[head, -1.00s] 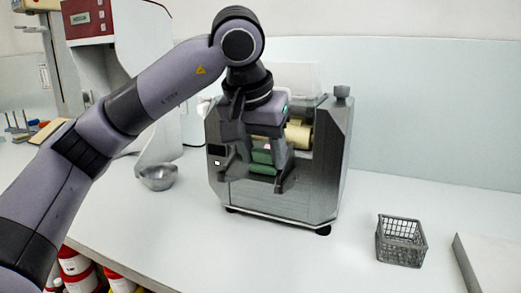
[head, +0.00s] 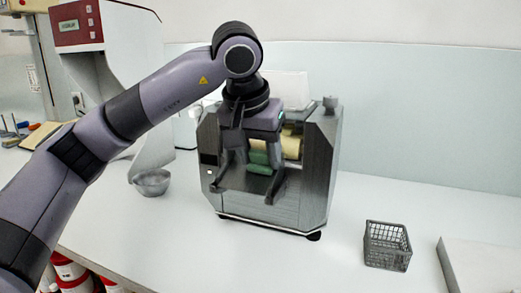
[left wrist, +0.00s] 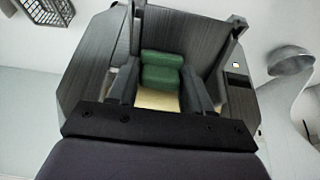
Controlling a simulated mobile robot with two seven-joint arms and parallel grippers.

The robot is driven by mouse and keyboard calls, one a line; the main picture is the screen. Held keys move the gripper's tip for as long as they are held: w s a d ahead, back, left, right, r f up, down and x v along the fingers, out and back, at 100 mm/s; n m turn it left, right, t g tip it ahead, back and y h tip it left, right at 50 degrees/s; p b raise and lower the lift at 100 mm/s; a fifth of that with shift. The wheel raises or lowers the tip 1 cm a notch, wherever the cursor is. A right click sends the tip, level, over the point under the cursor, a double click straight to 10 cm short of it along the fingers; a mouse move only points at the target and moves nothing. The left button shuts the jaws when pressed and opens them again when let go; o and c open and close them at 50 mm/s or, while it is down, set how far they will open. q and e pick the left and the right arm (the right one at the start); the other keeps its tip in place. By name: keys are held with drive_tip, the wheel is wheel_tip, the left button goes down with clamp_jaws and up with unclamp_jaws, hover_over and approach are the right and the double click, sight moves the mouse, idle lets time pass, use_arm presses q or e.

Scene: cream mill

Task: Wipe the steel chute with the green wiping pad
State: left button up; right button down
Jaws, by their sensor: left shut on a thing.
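The steel chute (head: 240,181) is a dark sloping panel between two raised side rails on the front of the grey mill (head: 318,165). It also shows in the left wrist view (left wrist: 190,28), near the top. My left gripper (head: 257,150) is in front of the mill opening, over the chute's upper part, and is shut on the green wiping pad (head: 258,158). The pad (left wrist: 162,68) shows between the two fingers in the left wrist view, lying across the chute's width. I cannot tell whether it touches the chute. My right gripper is not in view.
Cream rollers (head: 291,146) sit behind the gripper in the mill. A pale slab (head: 485,266) lies at the right edge. The white counter between mill and basket is clear.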

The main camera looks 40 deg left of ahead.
sight(256, 183)
use_arm(q)
drive_tip(key=shift+s+d+f+b, duration=0.15)
drive_tip(key=shift+s+f+b, duration=0.2)
drive_tip(key=shift+s, duration=0.35)
drive_tip(key=shift+s+d+f+b, duration=0.15)
drive_tip(key=shift+s+f+b, duration=0.15)
drive_tip(key=shift+s, duration=0.2)
drive_tip(key=shift+s+d+f+b, duration=0.1)
drive_tip(key=shift+s+f+b, duration=0.15)
drive_tip(key=shift+s, duration=0.2)
drive_tip(key=shift+r, duration=0.1)
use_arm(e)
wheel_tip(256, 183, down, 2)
